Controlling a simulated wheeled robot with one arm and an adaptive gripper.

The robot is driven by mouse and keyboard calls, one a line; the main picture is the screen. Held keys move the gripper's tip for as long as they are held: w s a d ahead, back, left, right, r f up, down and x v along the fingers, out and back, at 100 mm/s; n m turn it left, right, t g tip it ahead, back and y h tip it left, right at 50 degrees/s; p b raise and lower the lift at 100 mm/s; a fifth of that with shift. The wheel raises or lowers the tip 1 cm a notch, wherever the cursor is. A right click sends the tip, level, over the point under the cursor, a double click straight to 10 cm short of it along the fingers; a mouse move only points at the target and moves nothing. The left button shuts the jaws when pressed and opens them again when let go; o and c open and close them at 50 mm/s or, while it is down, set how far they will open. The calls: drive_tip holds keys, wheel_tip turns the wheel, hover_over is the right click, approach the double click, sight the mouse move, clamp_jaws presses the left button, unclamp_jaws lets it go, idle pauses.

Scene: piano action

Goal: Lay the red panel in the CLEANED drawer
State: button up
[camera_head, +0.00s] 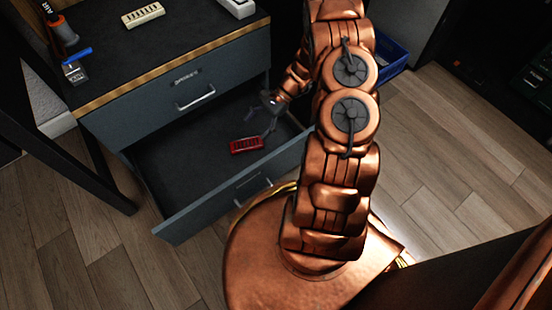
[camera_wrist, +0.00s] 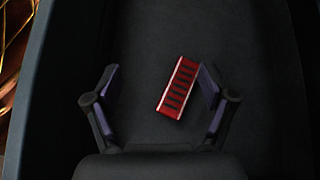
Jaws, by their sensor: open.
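The red panel (camera_head: 246,145) lies flat on the dark floor of the open lower drawer (camera_head: 172,189). It has a row of dark slots. In the wrist view the red panel (camera_wrist: 178,88) lies tilted between my open fingers, nearer the right one and apart from the left one. My gripper (camera_head: 267,117) reaches into the drawer just above the panel; its fingers also show in the wrist view (camera_wrist: 160,95). I cannot tell whether the right finger touches the panel. Any label on the lower drawer's front is not readable.
The upper drawer (camera_head: 150,109) is shut, its label too small to read. On the cabinet top are a cream panel (camera_head: 143,15), a blue-handled tool (camera_head: 76,60) and a white object (camera_head: 238,7). A blue bin (camera_head: 392,60) stands behind my arm. The drawer floor around the panel is clear.

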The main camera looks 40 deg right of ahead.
drive_tip(key=s+a+r+n+g+h, duration=0.1)
drive_tip(key=s+a+r+n+h, duration=0.2)
drive_tip(key=r, duration=0.4)
drive_tip(key=s+a+r+n+g+h, duration=0.1)
drive_tip(key=s+a+r+n+g, duration=0.15)
drive_tip(key=s+a+r, duration=0.4)
drive_tip(key=s+r+n+g+h, duration=0.15)
drive_tip(key=r+n, duration=0.25)
drive_tip(key=r, duration=0.4)
drive_tip(key=s+a+r+n+h, duration=0.1)
drive_tip(key=s+r+n+h, duration=0.1)
drive_tip(key=s, duration=0.6)
drive_tip(key=s+a+r+n+t+h, duration=0.1)
drive_tip(key=s+a+r+n+h, duration=0.1)
drive_tip(key=s+r+n, duration=0.3)
drive_tip(key=shift+s+r+t+h, duration=0.3)
drive_tip(key=shift+s+r+h, duration=0.35)
drive_tip(key=shift+s, duration=1.05)
drive_tip(key=shift+r+n, duration=0.1)
drive_tip(key=shift+n, duration=0.15)
wheel_tip(320, 180, up, 42)
drive_tip(key=t+p, duration=0.1)
drive_tip(key=p, duration=3.8)
drive_tip(key=shift+t+p, duration=0.3)
drive_tip(key=shift+p, duration=0.1)
